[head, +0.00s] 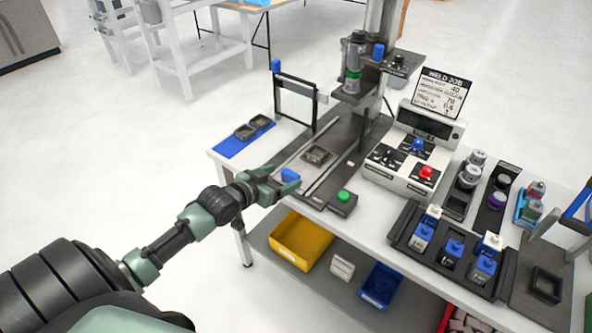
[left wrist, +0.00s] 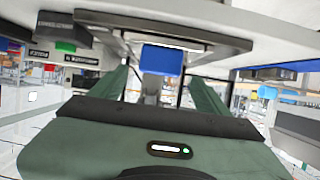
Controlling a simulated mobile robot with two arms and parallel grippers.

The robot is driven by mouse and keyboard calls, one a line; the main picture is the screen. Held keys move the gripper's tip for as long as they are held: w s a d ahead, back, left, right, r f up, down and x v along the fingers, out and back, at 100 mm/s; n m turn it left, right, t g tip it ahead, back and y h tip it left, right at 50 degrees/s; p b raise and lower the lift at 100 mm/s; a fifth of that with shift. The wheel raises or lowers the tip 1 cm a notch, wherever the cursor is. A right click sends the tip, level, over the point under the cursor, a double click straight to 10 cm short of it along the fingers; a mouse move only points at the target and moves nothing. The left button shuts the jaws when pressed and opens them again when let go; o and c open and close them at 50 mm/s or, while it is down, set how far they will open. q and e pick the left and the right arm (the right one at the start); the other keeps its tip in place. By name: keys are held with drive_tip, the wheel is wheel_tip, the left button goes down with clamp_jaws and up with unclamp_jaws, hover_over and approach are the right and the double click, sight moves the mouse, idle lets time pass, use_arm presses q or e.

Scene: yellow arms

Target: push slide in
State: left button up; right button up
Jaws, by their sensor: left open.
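The slide (head: 318,155) is a dark plate with a square holder on it, between two pale rails on the welding station. A blue handle (head: 290,175) shows at its front end, close to the table edge. My left gripper (head: 281,186) is at this front end, right by the handle. In the left wrist view, the green fingers of my left gripper (left wrist: 160,88) are spread apart, and the blue handle (left wrist: 162,59) shows between and beyond them. I cannot tell whether they touch it. My right gripper is not in view.
A green button box (head: 343,203) sits just right of the gripper. A blue mat (head: 232,146) with two dark holders lies to the left. The welding head (head: 353,65) stands behind the rails, beside a control box (head: 412,160). Yellow (head: 302,240) and blue bins (head: 382,284) are on the lower shelf.

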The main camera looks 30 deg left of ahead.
sight(293, 172)
use_arm(q)
drive_tip(key=shift+w, duration=0.4)
drive_tip(key=x, duration=0.6)
drive_tip(key=shift+w+f, duration=0.25)
drive_tip(key=shift+w, duration=0.1)
clamp_jaws()
